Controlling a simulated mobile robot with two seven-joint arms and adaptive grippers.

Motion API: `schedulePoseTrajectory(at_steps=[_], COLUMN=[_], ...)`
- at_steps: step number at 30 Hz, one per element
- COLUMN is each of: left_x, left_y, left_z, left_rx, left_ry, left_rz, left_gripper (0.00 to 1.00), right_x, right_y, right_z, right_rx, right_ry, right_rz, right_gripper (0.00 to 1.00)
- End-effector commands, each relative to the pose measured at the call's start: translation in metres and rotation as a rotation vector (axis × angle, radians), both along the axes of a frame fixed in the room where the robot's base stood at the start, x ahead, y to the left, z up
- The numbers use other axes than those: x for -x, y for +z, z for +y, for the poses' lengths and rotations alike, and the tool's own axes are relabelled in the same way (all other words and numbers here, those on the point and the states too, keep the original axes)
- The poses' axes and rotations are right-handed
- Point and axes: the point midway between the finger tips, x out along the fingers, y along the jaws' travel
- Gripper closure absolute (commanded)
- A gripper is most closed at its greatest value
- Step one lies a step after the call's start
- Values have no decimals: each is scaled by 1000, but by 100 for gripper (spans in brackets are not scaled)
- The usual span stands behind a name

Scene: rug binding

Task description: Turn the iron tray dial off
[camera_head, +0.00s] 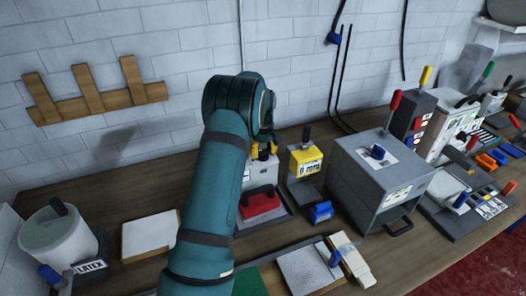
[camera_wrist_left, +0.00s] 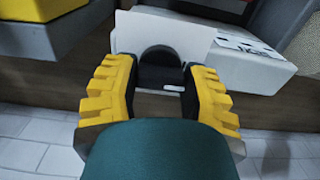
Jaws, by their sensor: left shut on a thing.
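The iron tray (camera_head: 283,217) stands in the middle of the workbench with a red iron (camera_head: 262,203) on it. Behind the iron is its white box (camera_head: 246,176), partly hidden by my left arm. In the left wrist view the white box (camera_wrist_left: 200,35) carries a label. The black dial (camera_wrist_left: 160,72) sits between the yellow fingers of my left gripper (camera_wrist_left: 160,88). My left gripper (camera_head: 264,148) also shows over the box in the head view, shut on the dial. The dial's setting cannot be read. My right gripper is not in view.
A yellow device (camera_head: 305,162) stands close on the right, with a large grey box (camera_head: 375,180) beyond it. A white pot (camera_head: 52,238) and a white pad (camera_head: 150,236) are on the left. A wooden rack (camera_head: 95,95) hangs on the wall.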

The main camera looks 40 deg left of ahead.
Motion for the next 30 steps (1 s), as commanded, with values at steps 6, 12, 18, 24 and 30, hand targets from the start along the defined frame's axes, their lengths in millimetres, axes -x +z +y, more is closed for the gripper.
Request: schedulePoseTrajectory(at_steps=[6,12,18,24,30], left_x=[1,0,0,-1,-1], left_y=[-1,0,6,37,78], left_z=[0,0,0,0,0], left_rx=[1,1,0,0,-1], left_ry=[1,0,0,-1,0], left_rz=[2,0,-2,-4,-3], left_gripper=[22,22,22,22,22], right_x=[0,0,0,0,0], right_y=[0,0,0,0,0], right_z=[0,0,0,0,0], right_rx=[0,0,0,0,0], right_ry=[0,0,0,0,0], right_rz=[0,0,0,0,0], right_gripper=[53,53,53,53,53])
